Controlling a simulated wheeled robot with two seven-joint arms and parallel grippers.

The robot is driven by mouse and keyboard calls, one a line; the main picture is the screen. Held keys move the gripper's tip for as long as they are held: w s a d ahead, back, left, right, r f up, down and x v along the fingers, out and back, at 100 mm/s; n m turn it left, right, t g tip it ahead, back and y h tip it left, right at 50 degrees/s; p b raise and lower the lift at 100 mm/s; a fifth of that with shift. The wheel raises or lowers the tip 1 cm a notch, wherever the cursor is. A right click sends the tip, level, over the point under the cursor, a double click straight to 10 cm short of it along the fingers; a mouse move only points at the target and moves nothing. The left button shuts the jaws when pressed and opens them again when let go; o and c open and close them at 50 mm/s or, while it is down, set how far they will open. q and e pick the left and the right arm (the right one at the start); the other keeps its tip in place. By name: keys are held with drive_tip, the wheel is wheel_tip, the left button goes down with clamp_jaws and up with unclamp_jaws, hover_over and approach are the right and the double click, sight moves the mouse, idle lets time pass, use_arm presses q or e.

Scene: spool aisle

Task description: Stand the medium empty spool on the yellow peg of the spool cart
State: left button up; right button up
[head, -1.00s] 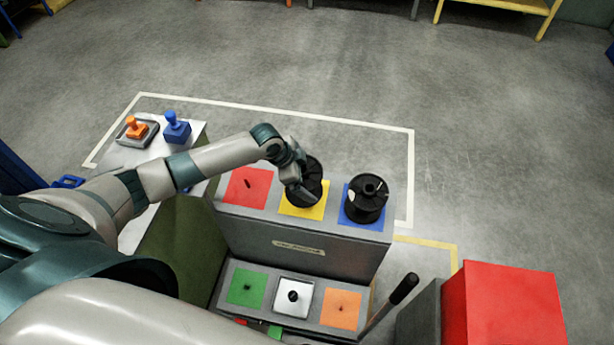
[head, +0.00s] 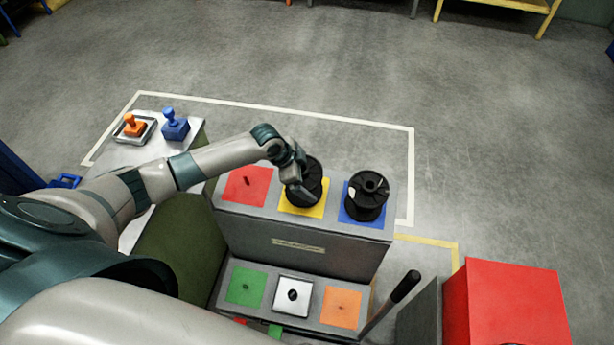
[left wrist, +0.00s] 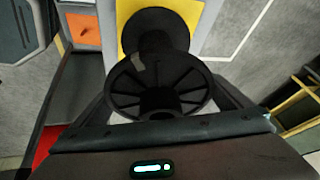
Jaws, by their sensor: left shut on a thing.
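A black spool (head: 307,184) stands over the yellow square (head: 313,211) on the top deck of the spool cart (head: 330,247). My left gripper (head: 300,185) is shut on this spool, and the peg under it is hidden. In the left wrist view the spool (left wrist: 158,85) sits between the two fingers (left wrist: 160,112), its flange toward the camera and its far end over the yellow square (left wrist: 130,12). I cannot tell whether it rests fully on the deck. My right gripper is not in view.
Another black spool (head: 367,195) stands on the blue square, right beside. The red square (head: 246,186) has a bare peg. The lower deck has green, white and orange squares. A red box (head: 508,305) stands at right, a white table (head: 150,150) at left.

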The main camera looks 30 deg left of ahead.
use_arm(q)
drive_tip(key=shift+w+f+b, duration=0.15)
drive_tip(key=shift+f+b, duration=0.35)
drive_tip(key=shift+f, duration=0.2)
drive_tip(key=shift+w+f+b, duration=0.1)
drive_tip(key=shift+f+b, duration=0.35)
drive_tip(key=shift+f, duration=0.2)
drive_tip(key=o, duration=1.2)
drive_tip(key=shift+a+r, duration=0.1)
drive_tip(key=b+v, duration=0.3)
drive_tip(key=v, duration=1.4)
drive_tip(key=shift+s, duration=0.2)
